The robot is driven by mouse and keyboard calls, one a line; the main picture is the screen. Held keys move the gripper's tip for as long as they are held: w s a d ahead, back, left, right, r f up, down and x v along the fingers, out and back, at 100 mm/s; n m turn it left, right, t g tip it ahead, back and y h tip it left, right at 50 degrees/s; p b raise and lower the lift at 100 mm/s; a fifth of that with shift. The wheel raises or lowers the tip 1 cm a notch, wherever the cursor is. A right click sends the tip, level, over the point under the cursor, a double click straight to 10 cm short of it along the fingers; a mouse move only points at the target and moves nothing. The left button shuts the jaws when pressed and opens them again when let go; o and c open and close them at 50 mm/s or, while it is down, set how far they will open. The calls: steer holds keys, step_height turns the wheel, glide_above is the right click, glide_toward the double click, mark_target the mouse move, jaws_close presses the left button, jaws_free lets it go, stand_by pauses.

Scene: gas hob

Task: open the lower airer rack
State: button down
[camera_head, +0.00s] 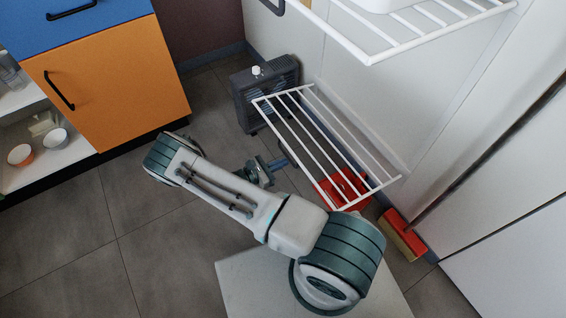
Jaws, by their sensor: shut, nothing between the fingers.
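The lower airer rack (368,194) is a white wire frame with several parallel bars. It stands out from the white wall panel in the middle of the view, spread out rather than flat against the wall. My gripper (284,161) is shut and empty beside the rack's outer left rail. The fingers are small and partly overlap the rail in the picture, so I cannot tell whether they touch it. My forearm crosses in front of the floor below the rack.
An upper white rack (372,57) juts out above, with a white item on it. A dark grey heater (262,92) stands by the wall. A red object (345,186) lies under the lower rack, and a red and tan brush (402,235) lies right. An orange cabinet (115,85) stands left.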

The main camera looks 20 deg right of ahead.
steer(key=s+a+f+b, duration=0.1)
steer(key=s+a+f, duration=0.1)
steer(key=a, duration=0.9)
steer(key=shift+f, duration=0.3)
steer(key=shift+s+a, duration=0.15)
